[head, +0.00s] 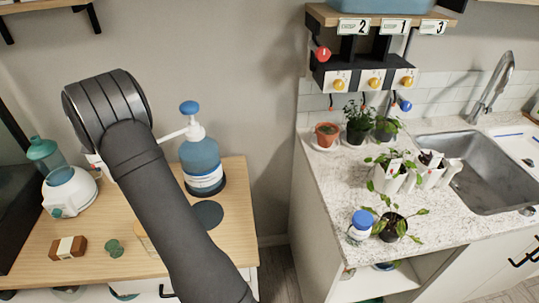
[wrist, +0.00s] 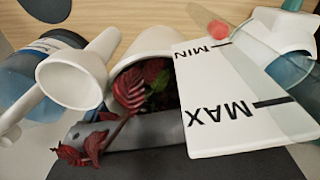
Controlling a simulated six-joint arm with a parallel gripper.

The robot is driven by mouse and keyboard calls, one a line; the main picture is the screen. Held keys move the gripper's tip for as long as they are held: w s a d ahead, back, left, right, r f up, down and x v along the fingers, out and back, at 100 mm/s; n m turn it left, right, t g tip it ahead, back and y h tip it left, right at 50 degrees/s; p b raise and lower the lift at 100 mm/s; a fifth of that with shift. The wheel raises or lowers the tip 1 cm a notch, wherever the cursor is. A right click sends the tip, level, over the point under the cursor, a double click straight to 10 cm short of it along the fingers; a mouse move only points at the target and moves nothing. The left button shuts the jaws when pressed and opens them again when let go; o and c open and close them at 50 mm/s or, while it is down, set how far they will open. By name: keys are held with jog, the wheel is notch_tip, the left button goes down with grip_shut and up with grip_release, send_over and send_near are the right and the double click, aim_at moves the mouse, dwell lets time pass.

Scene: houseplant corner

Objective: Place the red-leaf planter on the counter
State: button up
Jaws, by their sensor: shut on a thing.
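The red-leaf planter (wrist: 142,50) is a white pot with dark red leaves (wrist: 130,92), close up in the wrist view. My gripper (wrist: 130,135) shows as a grey bar across the pot's lower side and is shut on the planter. Leaves hang over the bar. In the head view my arm hides both the gripper and the planter over the wooden table (head: 228,235). The counter (head: 328,185) is the speckled stone top at the right, with a bare strip along its left side.
A white panel marked MIN and MAX (wrist: 225,100) and a white funnel-like part (wrist: 75,78) flank the pot. A blue pump bottle (head: 200,160) stands on the table. The counter holds several plants, a blue-capped jar (head: 361,225) and a sink (head: 480,175).

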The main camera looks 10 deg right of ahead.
jog(key=s+d+r, duration=0.4)
jog(key=d+r, duration=0.2)
jog(key=d, duration=0.1)
jog(key=s+d+r, duration=0.4)
jog(key=d+r, duration=0.2)
jog(key=w+d+f+m, duration=0.2)
jog(key=d+m, duration=0.7)
jog(key=d, duration=2.4)
jog(key=s+d+m, duration=0.4)
jog(key=s+d, duration=0.3)
jog(key=d, duration=0.3)
jog(key=s+d+f+m, duration=0.1)
jog(key=s+d+m, duration=0.4)
jog(key=d, duration=0.4)
jog(key=s+d+m, duration=0.3)
jog(key=s+d, duration=0.5)
jog(key=d, duration=0.2)
jog(key=shift+w+a+f, duration=0.75)
jog(key=shift+w+f, duration=1.05)
jog(key=shift+f, duration=0.05)
jog(key=shift+w+a+f, duration=0.8)
jog(key=shift+w+f, duration=1)
jog(key=shift+f, duration=0.05)
jog(key=shift+w+a+f, duration=0.75)
jog(key=shift+w+f, duration=1.05)
jog(key=shift+f, duration=0.05)
jog(key=shift+f, duration=0.1)
